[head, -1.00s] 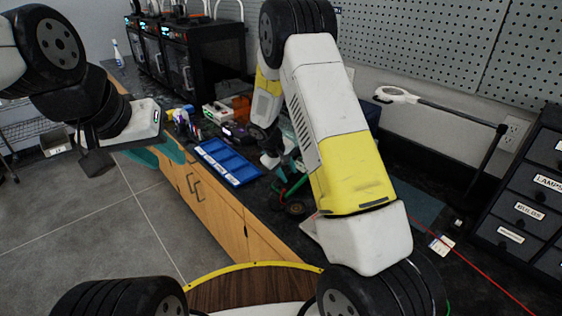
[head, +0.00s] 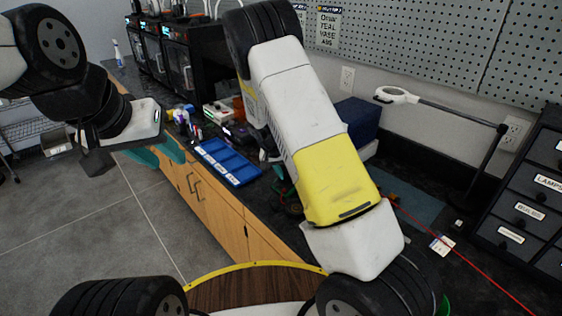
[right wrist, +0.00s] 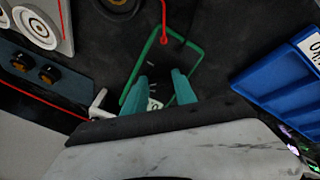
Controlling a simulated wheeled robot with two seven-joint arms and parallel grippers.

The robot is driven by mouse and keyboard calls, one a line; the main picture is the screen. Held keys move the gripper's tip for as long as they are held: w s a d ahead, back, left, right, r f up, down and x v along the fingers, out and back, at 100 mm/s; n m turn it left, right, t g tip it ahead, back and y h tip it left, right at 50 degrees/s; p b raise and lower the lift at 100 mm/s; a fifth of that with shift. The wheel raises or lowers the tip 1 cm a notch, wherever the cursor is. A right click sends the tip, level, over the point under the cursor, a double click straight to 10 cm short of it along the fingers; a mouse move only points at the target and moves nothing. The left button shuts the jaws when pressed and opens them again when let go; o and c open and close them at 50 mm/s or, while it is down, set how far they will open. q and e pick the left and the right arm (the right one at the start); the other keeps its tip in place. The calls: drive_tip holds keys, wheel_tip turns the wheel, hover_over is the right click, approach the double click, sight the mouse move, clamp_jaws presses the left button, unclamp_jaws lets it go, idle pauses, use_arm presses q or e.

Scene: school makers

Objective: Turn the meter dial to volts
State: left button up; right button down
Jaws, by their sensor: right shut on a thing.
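The meter (right wrist: 187,50) lies on the dark bench in the right wrist view, with a dark face, a green rim and a red lead at its top. My right gripper (right wrist: 161,82) has its teal fingers over the meter's face, shut on the dial between them. The fingers hide the dial, so its setting cannot be read. A white patch with dark print shows between the fingers. In the head view my right arm covers the right gripper and most of the meter. My left gripper (head: 160,154) is open and empty, left of the bench.
A blue compartment tray (head: 228,163) lies near the bench's front edge; it also shows in the right wrist view (right wrist: 285,80). A magnifier lamp (head: 398,95) and dark drawers (head: 520,210) stand right.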

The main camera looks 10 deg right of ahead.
drive_tip(key=shift+m, duration=1.1)
drive_tip(key=c, duration=1)
unclamp_jaws()
drive_tip(key=v, duration=0.7)
drive_tip(key=shift+a+r, duration=0.15)
drive_tip(key=shift+r, duration=0.2)
